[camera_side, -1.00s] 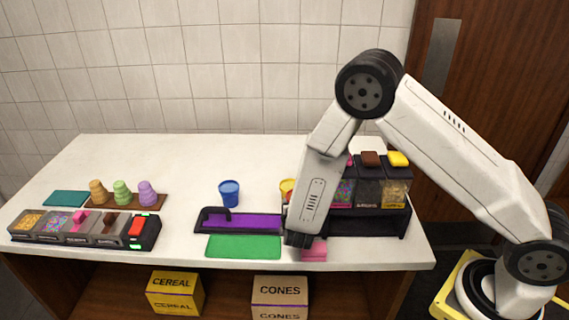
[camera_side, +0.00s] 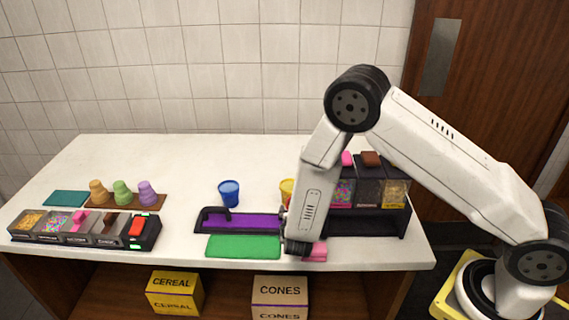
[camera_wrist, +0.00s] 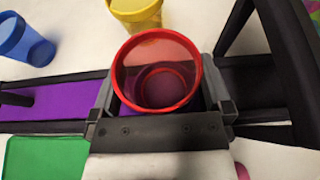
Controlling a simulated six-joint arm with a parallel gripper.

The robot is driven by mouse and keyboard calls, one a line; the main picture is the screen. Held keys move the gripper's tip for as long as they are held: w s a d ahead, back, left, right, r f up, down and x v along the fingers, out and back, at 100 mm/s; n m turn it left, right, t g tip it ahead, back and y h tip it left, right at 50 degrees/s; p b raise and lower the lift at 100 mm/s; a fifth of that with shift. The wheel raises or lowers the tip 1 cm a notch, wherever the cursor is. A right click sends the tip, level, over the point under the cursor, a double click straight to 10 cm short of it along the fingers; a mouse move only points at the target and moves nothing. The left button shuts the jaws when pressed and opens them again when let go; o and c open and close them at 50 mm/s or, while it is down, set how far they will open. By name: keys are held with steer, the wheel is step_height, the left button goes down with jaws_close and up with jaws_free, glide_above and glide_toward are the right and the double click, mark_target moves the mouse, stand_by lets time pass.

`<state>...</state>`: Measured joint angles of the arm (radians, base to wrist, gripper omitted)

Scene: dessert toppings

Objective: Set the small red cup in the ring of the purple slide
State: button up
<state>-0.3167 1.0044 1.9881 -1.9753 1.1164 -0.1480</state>
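The small red cup (camera_wrist: 160,72) is upright between the two fingers of my gripper (camera_wrist: 163,100) in the wrist view, and they appear closed on its sides. In the side view the cup is hidden behind my gripper (camera_side: 298,250), which is low at the right end of the purple slide (camera_side: 240,222). The slide has a purple strip, a dark frame and a dark handle at its left. It also shows in the wrist view (camera_wrist: 58,105), with purple beside and below the cup. The ring is hidden, and I cannot tell whether the cup is inside it.
A blue cup (camera_side: 229,192) and a yellow cup (camera_side: 287,187) stand behind the slide. A green mat (camera_side: 243,246) lies in front, and a pink block (camera_side: 318,251) is beside my gripper. A dark topping dispenser rack (camera_side: 365,222) stands close on the right.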

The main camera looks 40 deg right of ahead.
steer(key=shift+r, duration=0.15)
steer(key=shift+s+a+r, duration=0.1)
steer(key=shift+a+r, duration=0.05)
steer(key=v, duration=1.1)
steer(key=shift+s, duration=0.2)
steer(key=shift+a+r, duration=0.1)
steer(key=shift+r, duration=0.05)
steer(key=s+d+r+m+g+y, duration=0.25)
steer(key=s+d+m+g, duration=0.2)
steer(key=m, duration=0.45)
steer(key=s+d+r+m+g+y, duration=0.1)
steer(key=s+d+m+g+y, duration=0.2)
steer(key=s+m+g, duration=0.4)
steer(key=r+m+t+y, duration=0.1)
steer(key=m, duration=0.2)
steer(key=w+r+m+t+y, duration=0.1)
steer(key=r+m+t, duration=0.1)
steer(key=m, duration=0.2)
steer(key=r+m+t+y, duration=0.1)
steer(key=m+y, duration=0.1)
steer(key=m, duration=0.2)
steer(key=shift+w+r+t, duration=0.25)
steer(key=shift+w+r, duration=0.05)
